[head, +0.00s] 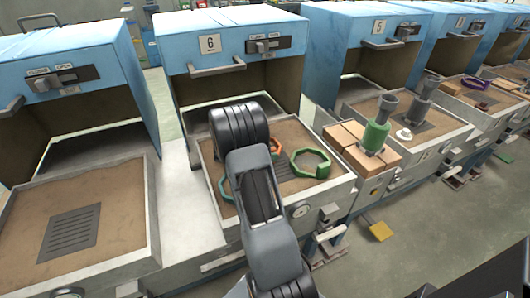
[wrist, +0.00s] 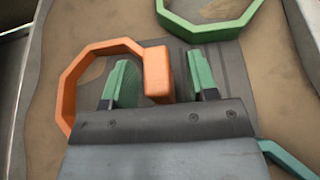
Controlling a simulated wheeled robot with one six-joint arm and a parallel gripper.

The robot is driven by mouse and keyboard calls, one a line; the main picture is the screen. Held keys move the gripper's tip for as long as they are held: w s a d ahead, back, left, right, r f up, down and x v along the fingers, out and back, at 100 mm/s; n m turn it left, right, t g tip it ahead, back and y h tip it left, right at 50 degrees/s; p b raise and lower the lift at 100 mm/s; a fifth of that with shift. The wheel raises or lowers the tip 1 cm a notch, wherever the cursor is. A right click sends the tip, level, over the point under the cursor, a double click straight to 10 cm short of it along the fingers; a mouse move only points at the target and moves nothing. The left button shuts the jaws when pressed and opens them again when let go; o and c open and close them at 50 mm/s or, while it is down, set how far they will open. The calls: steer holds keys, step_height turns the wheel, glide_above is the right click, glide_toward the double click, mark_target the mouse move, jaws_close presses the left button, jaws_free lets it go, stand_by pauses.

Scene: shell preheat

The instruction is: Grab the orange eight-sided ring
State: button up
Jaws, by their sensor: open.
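The orange eight-sided ring (wrist: 68,88) lies at the left in the wrist view, over sand and a dark grate. A thick orange block (wrist: 157,73), seemingly part of the ring, stands between the two green-padded fingers of my gripper (wrist: 158,68). The fingers are apart, with a small gap visible on each side of the block. The near part of the ring is hidden under my gripper's body. In the head view, parts of the orange ring (head: 226,188) show beside my arm, which covers the rest and my gripper.
A green eight-sided ring (head: 326,165) lies on the same sand bed (head: 337,184), close by to the right. A teal bar (wrist: 285,158) shows at lower right in the wrist view. The blue hood (head: 225,45) marked 6 stands behind the bed.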

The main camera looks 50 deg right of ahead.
steer(key=shift+x, duration=0.9)
steer(key=shift+c, duration=0.5)
jaws_close()
